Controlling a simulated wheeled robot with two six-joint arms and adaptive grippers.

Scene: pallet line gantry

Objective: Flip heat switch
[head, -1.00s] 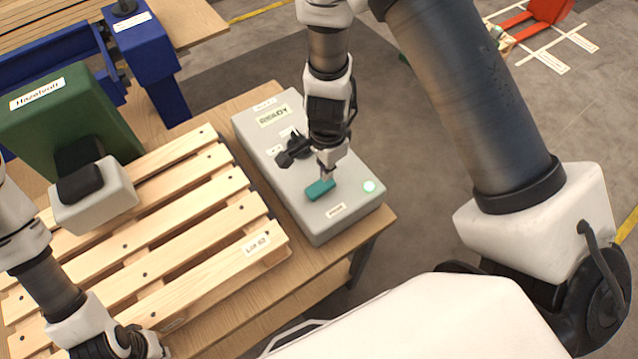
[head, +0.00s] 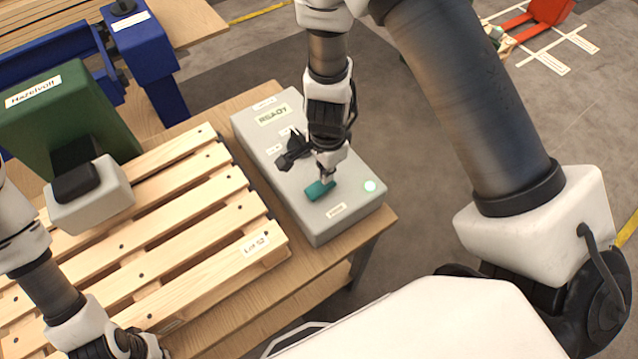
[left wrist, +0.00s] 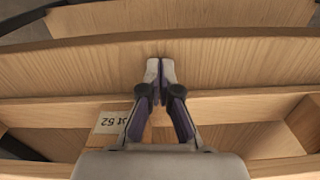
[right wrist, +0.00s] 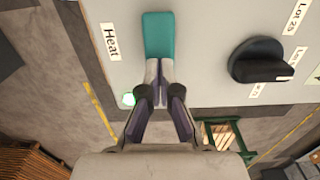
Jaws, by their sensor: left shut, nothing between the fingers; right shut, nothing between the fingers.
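The heat switch is a teal rocker (head: 319,190) on a grey control box (head: 300,215). In the right wrist view the teal switch (right wrist: 158,36) has a "Heat" label beside it. My right gripper (head: 326,174) is shut and empty, pointing down at the switch. In the right wrist view its fingertips (right wrist: 160,66) overlap the switch's near edge; I cannot tell if they touch. My left gripper (left wrist: 160,66) is shut and empty over the wooden pallet, low at the left in the head view.
The box also has a black knob (right wrist: 262,60), a lit green lamp (head: 370,186) and a "READY" plate (head: 273,115). The slatted pallet (head: 200,205) lies beside it on a wooden table (head: 376,222). A green "Hazelvolt" machine (head: 60,115) stands at the left.

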